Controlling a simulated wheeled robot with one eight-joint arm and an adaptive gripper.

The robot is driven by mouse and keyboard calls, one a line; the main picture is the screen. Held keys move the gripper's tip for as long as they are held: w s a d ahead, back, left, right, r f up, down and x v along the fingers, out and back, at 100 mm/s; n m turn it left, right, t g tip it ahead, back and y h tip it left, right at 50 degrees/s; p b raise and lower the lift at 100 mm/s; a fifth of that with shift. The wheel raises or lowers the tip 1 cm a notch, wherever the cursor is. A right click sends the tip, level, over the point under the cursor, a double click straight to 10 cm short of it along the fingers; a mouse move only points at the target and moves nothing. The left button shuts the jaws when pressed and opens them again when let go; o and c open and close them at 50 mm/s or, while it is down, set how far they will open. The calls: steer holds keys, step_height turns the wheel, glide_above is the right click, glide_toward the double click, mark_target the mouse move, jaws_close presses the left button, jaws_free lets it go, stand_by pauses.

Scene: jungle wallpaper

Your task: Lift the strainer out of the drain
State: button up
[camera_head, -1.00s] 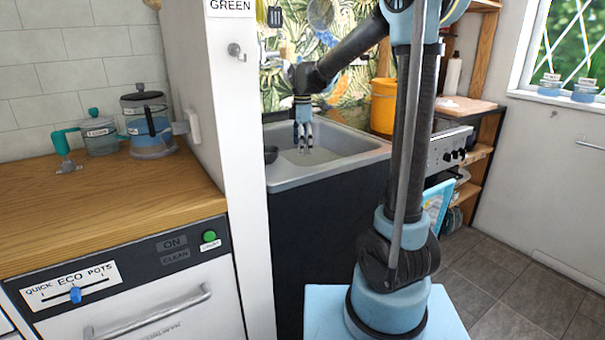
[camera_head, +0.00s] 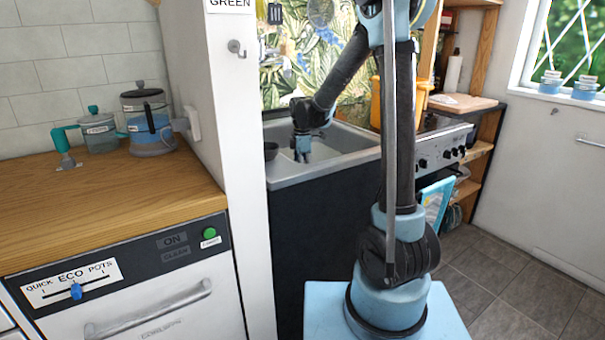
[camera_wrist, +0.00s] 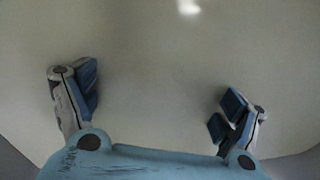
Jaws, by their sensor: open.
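My gripper (camera_head: 301,156) hangs down inside the grey sink (camera_head: 285,182), with its fingertips low in the basin. In the wrist view my gripper (camera_wrist: 158,98) is open, its two fingers spread wide with nothing between them. Below the fingers is only the plain pale basin surface (camera_wrist: 155,60); a small bright spot shows at the top edge. I cannot make out the strainer or the drain in either view. The sink's front wall hides the basin floor from the head view.
A dark round thing (camera_head: 270,151) sits at the sink's left side. A white wall end (camera_head: 244,130) closes off the left. A stove (camera_head: 440,146) stands to the right.

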steer(key=c, duration=1.5)
steer(key=shift+c, duration=0.2)
steer(key=shift+s, duration=0.1)
jaws_close()
